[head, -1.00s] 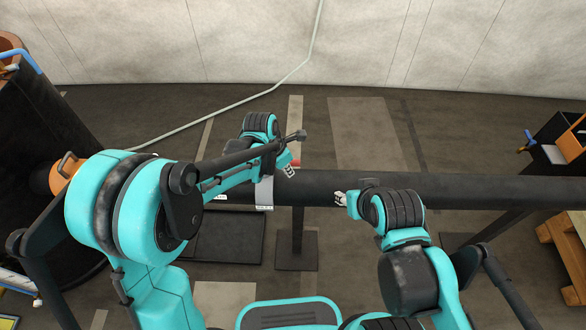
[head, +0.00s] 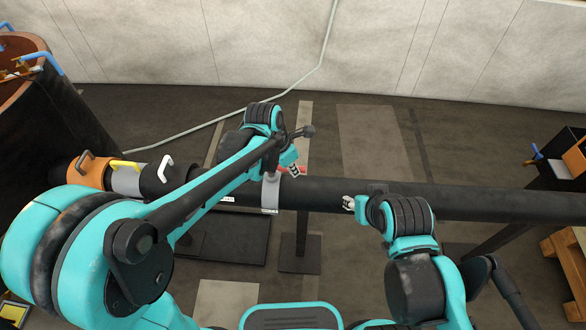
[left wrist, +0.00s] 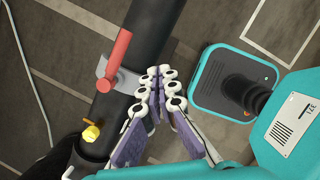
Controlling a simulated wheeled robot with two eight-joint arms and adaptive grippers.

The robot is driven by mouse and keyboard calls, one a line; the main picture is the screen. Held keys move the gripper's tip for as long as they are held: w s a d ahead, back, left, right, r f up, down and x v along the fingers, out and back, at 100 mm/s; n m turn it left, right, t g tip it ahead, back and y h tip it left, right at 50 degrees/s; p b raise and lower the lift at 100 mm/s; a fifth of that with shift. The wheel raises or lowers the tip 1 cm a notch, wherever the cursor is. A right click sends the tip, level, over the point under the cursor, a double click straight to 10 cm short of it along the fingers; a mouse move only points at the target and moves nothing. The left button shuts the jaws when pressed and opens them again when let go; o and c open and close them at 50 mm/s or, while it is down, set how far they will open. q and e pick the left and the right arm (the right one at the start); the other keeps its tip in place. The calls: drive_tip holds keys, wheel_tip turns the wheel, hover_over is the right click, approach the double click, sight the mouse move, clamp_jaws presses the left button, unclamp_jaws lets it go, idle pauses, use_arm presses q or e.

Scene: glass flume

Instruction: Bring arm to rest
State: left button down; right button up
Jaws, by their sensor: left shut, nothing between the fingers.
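My left arm reaches in from the left in the head view. Its gripper (head: 294,170) hangs by the dark pipe (head: 460,201), close to the red handle (head: 300,170), which it partly overlaps in this view. In the left wrist view its purple and white fingers (left wrist: 160,84) are together with nothing between them. The red handle (left wrist: 115,60) and its grey collar (left wrist: 122,80) are beside the fingertips, apart from them. My right gripper (head: 349,203) shows small in front of the pipe; its fingers are too small to judge.
Orange, grey and black fittings with handles (head: 124,180) sit at the pipe's left end, by a dark tank (head: 55,115). A yellow knob (left wrist: 91,133) is on the pipe. A wooden pallet (head: 563,255) stands at the right. Floor behind the pipe is mostly clear.

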use_arm(q)
drive_tip(key=shift+a, duration=0.1)
drive_tip(key=s+a+r+m+t+y, duration=0.1)
drive_tip(key=s+a+r+m+t, duration=0.1)
drive_tip(key=s+a+m, duration=0.5)
drive_tip(key=s+a+r+m+t+y, duration=0.2)
drive_tip(key=s+a+m, duration=0.5)
drive_tip(key=a+m, duration=0.6)
drive_tip(key=r+m+t+b, duration=0.1)
drive_tip(key=m, duration=0.3)
drive_tip(key=shift+s+r, duration=0.2)
drive_tip(key=shift+r, duration=0.05)
